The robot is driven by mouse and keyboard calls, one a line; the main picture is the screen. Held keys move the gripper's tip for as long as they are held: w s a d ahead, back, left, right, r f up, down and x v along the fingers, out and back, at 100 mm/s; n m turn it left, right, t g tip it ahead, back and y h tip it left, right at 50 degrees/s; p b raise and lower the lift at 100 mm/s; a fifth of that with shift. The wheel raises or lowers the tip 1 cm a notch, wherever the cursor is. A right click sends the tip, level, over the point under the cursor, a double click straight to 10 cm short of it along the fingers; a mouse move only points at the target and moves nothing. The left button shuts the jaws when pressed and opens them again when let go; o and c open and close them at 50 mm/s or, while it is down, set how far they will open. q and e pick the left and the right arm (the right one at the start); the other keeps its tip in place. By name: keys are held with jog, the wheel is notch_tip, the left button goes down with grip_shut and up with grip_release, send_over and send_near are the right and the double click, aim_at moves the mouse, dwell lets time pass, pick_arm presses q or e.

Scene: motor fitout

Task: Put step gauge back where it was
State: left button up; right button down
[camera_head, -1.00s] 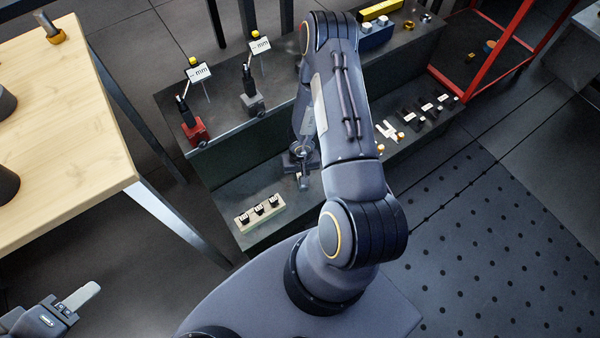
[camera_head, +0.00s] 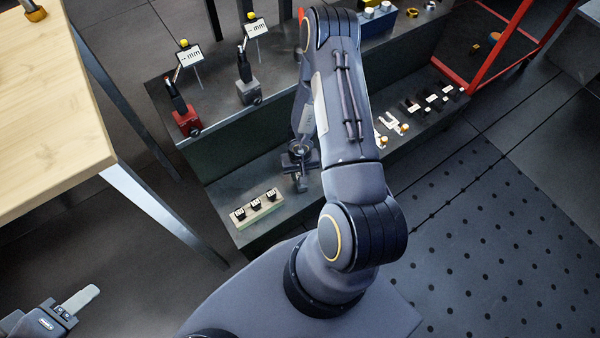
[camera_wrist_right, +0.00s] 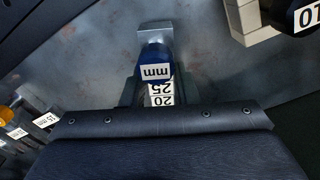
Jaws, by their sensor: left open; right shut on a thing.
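My right gripper (camera_head: 300,165) is low over the lower shelf of the dark bench, at the end of the arm that fills the middle of the head view. In the right wrist view it is shut on a narrow piece with a blue end (camera_wrist_right: 154,62) and white labels reading "mm", "20" and "25". This looks like the step gauge, but my gripper hides much of it. I cannot tell whether it touches the shelf. My left gripper (camera_head: 76,304) is open at the lower left, away from the bench, with one pale finger clearly showing.
A pale strip with three black labelled blocks (camera_head: 257,207) lies on the lower shelf, left of my right gripper. A red-based stand (camera_head: 187,122) and a grey-based stand (camera_head: 248,92) stand on the upper shelf. A wooden table (camera_head: 50,120) is at left, a red frame (camera_head: 505,45) at right.

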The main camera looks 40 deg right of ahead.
jog(key=shift+f+b, duration=0.35)
jog(key=shift+f, duration=0.25)
dwell(0.3)
jog(key=c, duration=1)
grip_release()
jog(key=shift+c, duration=0.2)
notch_tip(320, 180, up, 8)
jog(key=p, duration=0.6)
jog(key=shift+f, duration=0.1)
